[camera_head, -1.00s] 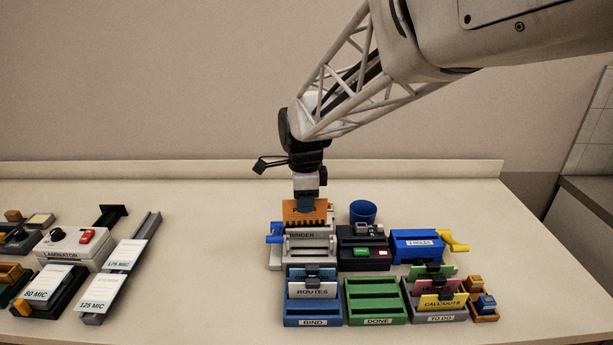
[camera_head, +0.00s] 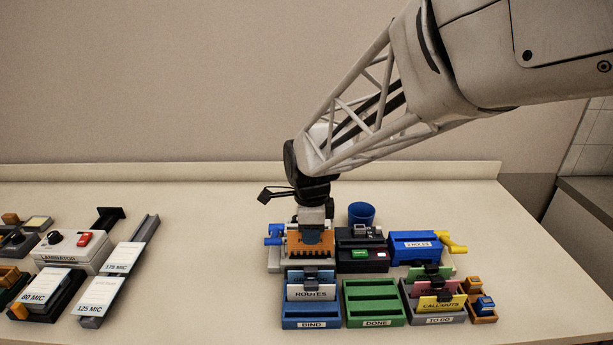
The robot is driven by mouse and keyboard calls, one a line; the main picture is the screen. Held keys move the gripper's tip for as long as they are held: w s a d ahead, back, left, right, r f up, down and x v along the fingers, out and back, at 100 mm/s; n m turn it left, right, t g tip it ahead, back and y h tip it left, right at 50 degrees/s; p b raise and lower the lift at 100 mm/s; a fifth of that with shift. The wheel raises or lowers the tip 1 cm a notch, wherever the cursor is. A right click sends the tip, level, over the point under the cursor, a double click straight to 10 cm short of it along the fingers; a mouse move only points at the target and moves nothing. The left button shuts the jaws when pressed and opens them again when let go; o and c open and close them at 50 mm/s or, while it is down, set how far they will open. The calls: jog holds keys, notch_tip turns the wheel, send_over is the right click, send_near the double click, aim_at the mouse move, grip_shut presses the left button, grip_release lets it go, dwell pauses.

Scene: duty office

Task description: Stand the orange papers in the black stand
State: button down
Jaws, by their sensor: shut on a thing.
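The orange papers (camera_head: 298,246) have a comb-like toothed lower edge and hang upright below my gripper (camera_head: 312,236), which is shut on them. They are in front of the white binder machine (camera_head: 288,266) and hide most of its front and label. Whether they touch the machine is unclear. I cannot pick out the black stand with certainty. A black unit (camera_head: 352,262) with a green and a red button is just right of the binder machine.
In front are a blue BIND rack (camera_head: 311,323) with cards, an empty green DONE rack (camera_head: 374,313) and a grey TO DO rack (camera_head: 440,319) with cards. A blue punch (camera_head: 415,250) and blue cup (camera_head: 361,214) are close by.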

aim_at(310, 254)
jog(key=shift+f, duration=0.15)
jog(key=shift+f, duration=3.75)
jog(key=c, duration=1)
grip_release()
jog(key=shift+r, duration=0.1)
jog(key=shift+r, duration=4.35)
